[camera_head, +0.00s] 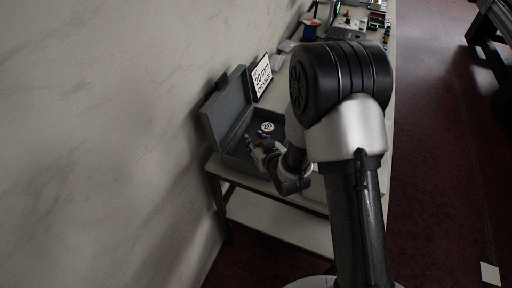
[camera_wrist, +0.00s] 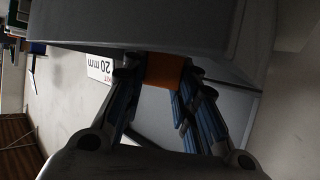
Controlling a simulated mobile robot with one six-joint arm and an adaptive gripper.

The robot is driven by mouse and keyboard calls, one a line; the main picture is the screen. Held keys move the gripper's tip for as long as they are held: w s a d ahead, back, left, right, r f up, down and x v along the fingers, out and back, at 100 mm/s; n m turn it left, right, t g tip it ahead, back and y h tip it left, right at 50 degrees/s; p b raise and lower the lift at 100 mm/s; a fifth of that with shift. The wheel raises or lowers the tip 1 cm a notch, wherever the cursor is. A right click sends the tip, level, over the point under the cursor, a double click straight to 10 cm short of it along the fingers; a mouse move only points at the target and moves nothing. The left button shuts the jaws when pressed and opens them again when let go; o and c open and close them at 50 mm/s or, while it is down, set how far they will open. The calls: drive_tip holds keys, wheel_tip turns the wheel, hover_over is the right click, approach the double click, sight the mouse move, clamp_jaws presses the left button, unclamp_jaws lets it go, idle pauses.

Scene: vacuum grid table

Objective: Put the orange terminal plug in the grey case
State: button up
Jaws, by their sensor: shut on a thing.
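The grey case (camera_head: 228,108) stands open at the near end of the table against the wall, its lid raised on the left. My gripper (camera_head: 262,147) is over the case's open base in the head view. In the wrist view my gripper (camera_wrist: 160,88) is shut on the orange terminal plug (camera_wrist: 165,70), which sits between the fingertips. A grey wall of the case (camera_wrist: 200,30) fills the top of the wrist view, close to the plug. I cannot tell whether the plug touches the case. My arm hides part of the case's right side.
A round white label marked 20 (camera_head: 267,127) shows in the case. A blue spool (camera_head: 311,29) and other items lie farther along the table. The wall is close on the left.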

drive_tip(key=shift+f, duration=0.95)
drive_tip(key=shift+f, duration=0.1)
drive_tip(key=shift+f+b, duration=0.15)
drive_tip(key=shift+b, duration=0.25)
drive_tip(key=o, duration=0.9)
drive_tip(key=shift+r+p, duration=0.3)
drive_tip(key=shift+p, duration=0.05)
drive_tip(key=p+v, duration=0.3)
drive_tip(key=v, duration=0.7)
drive_tip(key=shift+r, duration=0.1)
drive_tip(key=shift+p+v, duration=0.9)
drive_tip(key=shift+p, duration=0.7)
